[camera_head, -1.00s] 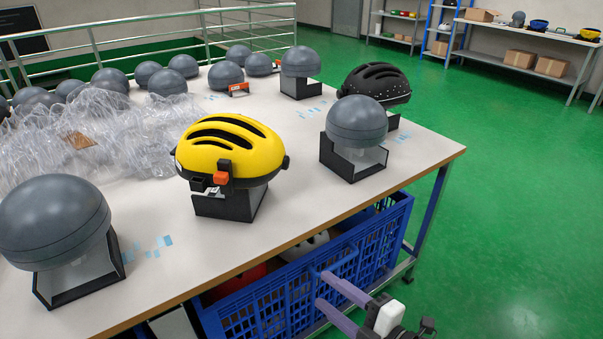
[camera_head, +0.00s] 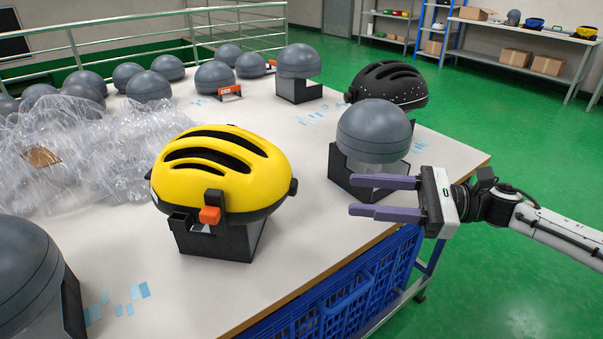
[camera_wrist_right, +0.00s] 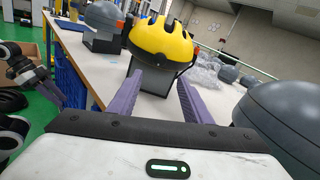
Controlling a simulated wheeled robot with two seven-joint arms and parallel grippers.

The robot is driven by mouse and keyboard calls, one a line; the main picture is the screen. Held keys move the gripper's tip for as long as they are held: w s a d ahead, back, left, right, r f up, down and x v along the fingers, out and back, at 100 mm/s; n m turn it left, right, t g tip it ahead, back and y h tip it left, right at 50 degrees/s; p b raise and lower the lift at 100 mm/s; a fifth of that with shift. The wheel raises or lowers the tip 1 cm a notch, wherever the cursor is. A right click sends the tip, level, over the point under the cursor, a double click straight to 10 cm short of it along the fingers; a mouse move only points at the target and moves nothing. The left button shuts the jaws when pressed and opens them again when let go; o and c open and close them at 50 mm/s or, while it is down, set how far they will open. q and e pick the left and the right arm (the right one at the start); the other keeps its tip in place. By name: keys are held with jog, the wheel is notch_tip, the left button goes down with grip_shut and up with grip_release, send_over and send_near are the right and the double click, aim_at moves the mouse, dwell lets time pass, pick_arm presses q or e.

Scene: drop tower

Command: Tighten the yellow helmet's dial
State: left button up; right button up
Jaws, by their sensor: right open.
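The yellow helmet (camera_head: 228,185) sits on a grey head form on a dark stand (camera_head: 220,243) on the table. An orange piece (camera_head: 210,215) shows low on its near side, and a small dark knob (camera_head: 293,187) sticks out at its right end. I cannot tell for sure which part is the dial. My right gripper (camera_head: 351,194) is open and empty, right of the helmet and apart from it, its purple fingers pointing left. In the right wrist view the helmet (camera_wrist_right: 163,42) is ahead of the open fingers. My left gripper (camera_wrist_right: 60,88) shows partly at the left there.
A grey dome (camera_head: 375,130) on a stand is just behind the right gripper, with a black helmet (camera_head: 388,84) beyond. Another dome (camera_head: 25,270) is front left. Clear plastic wrap (camera_head: 95,140) lies left. A blue crate (camera_head: 345,300) is under the table edge.

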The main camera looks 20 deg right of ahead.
jog(key=p, duration=0.1)
send_near(292, 187)
jog(key=w+a, duration=0.1)
jog(key=w, duration=0.1)
pick_arm(q)
jog(key=shift+s+r+p, duration=0.4)
jog(key=shift+r+p, duration=0.05)
pick_arm(e)
jog(key=a, duration=0.1)
jog(key=w+a+f, duration=0.1)
jog(key=a, duration=0.1)
jog(key=w+a, duration=0.1)
jog(key=shift+a+f, duration=0.15)
jog(key=shift+a, duration=0.15)
jog(key=c, duration=1.1)
pick_arm(q)
jog(key=shift+s+f, duration=0.1)
jog(key=shift+s, duration=0.05)
jog(key=shift+s+f, duration=0.1)
jog(key=shift+s, duration=0.05)
